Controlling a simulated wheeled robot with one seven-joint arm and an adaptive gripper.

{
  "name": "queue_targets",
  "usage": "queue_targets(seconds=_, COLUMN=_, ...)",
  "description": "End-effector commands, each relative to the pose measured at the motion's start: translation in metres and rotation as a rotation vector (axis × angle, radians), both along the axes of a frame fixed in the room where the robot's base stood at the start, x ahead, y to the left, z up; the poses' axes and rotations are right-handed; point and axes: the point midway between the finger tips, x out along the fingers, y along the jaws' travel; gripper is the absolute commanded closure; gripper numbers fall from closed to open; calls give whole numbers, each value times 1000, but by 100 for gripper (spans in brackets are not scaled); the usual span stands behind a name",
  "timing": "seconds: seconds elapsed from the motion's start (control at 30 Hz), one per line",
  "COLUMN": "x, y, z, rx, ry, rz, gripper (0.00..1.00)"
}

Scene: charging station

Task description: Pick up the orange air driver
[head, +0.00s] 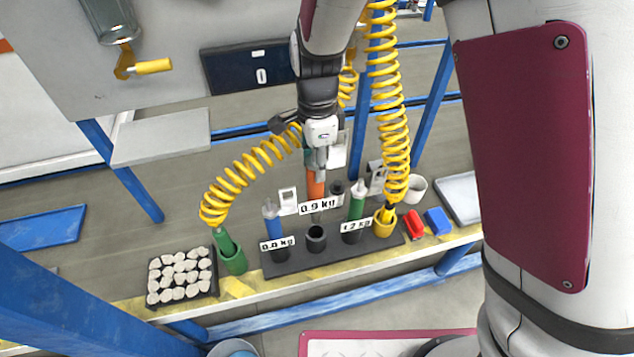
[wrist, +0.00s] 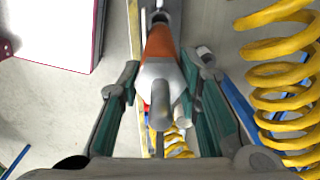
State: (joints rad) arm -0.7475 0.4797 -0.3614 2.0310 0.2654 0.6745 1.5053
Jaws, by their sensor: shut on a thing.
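The orange air driver (head: 316,186) hangs upright below my gripper (head: 318,160) in the head view, above a dark cup-shaped holder (head: 316,240) in the middle of the rack. In the wrist view the orange driver (wrist: 160,45) lies between the two teal-padded fingers of my gripper (wrist: 160,90), which are shut on its grey top part.
A blue driver (head: 273,228) and a green driver (head: 356,202) stand in holders on either side. Coiled yellow hoses (head: 392,100) hang close to my arm. A tray of pale pieces (head: 181,278) sits at the left, with red (head: 414,225) and blue (head: 438,221) blocks at the right.

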Motion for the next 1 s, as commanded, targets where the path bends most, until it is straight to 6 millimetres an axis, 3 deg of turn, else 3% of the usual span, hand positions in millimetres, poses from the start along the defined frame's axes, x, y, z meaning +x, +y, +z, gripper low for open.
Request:
queue_targets(seconds=0.03, x=1, y=1, z=19, rx=4, ry=-7, rz=0, gripper=100)
queue_targets(seconds=0.2, x=1, y=1, z=64, rx=4, ry=-6, rz=0, gripper=100)
queue_targets(seconds=0.5, x=1, y=0, z=120, rx=1, ry=-5, rz=0, gripper=100)
queue_targets(seconds=0.7, x=1, y=0, z=138, rx=2, ry=-2, rz=-1, gripper=100)
queue_targets(seconds=1.0, x=1, y=0, z=143, rx=1, ry=-3, rz=-1, gripper=100)
